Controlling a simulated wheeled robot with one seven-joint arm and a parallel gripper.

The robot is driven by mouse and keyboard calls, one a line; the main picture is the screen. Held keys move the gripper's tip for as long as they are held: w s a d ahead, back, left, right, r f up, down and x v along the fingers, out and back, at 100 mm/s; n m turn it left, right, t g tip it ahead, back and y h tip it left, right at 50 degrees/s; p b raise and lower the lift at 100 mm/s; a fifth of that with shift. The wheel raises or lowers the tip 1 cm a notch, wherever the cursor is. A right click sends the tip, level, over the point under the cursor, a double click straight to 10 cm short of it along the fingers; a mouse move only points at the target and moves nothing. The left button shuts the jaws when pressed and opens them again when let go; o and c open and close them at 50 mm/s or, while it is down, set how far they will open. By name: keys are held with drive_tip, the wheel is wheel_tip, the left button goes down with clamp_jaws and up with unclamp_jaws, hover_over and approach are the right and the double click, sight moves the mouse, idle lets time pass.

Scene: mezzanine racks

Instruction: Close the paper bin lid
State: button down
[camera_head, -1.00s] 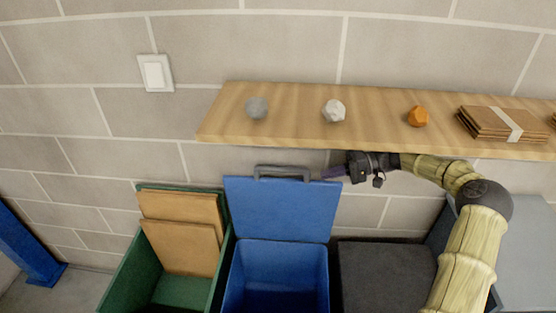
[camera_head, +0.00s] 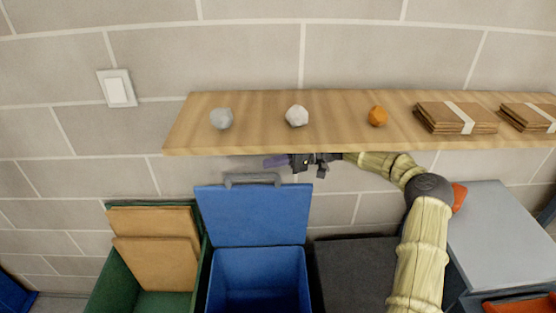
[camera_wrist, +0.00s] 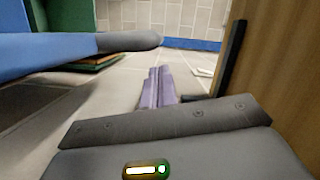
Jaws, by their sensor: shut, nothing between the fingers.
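The blue bin (camera_head: 259,279) stands open on the floor, and its inside looks empty. Its blue lid (camera_head: 256,216) is raised upright at the back, near the wall, with a grey handle (camera_head: 252,180) along its top edge. My gripper (camera_head: 275,162) is shut and empty. It is just above and behind the handle, close under the shelf, and appears apart from it. In the wrist view the closed purple fingers (camera_wrist: 156,88) point past the rounded grey handle end (camera_wrist: 130,41) and the blue lid edge (camera_wrist: 45,53) at left.
A wooden shelf (camera_head: 340,136) with several small lumps and cardboard bundles hangs over my gripper. A green bin (camera_head: 110,289) with cardboard stands left of the blue one. A dark-lidded bin (camera_head: 355,270) and a grey-topped bin (camera_head: 505,235) stand right.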

drive_tip(key=p+x, duration=0.1)
drive_tip(key=x, duration=0.5)
drive_tip(key=shift+a, duration=0.2)
